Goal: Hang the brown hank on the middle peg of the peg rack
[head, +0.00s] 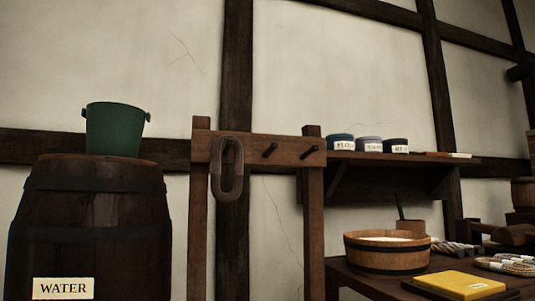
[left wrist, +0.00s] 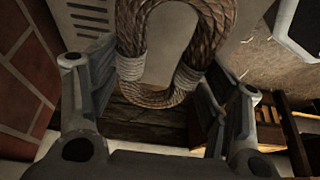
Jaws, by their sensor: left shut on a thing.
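The peg rack (head: 255,148) is a dark wooden board between two posts in the head view. A grey-brown hank (head: 218,183) hangs on its left peg. The middle peg (head: 270,150) and right peg (head: 310,152) are bare. In the left wrist view, my left gripper (left wrist: 158,105) is shut on the brown hank (left wrist: 212,35), a thick twisted rope loop with pale bindings on both sides. The loop sits between the two fingers, and its top runs out of the picture. Neither gripper shows in the head view.
A barrel marked WATER (head: 90,225) with a green bucket (head: 114,129) stands left of the rack. To the right are a shelf (head: 385,157) with labelled tins and a bench (head: 350,280) with a wooden tub (head: 386,252), a yellow block (head: 460,284) and ropes. The space before the pegs looks clear.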

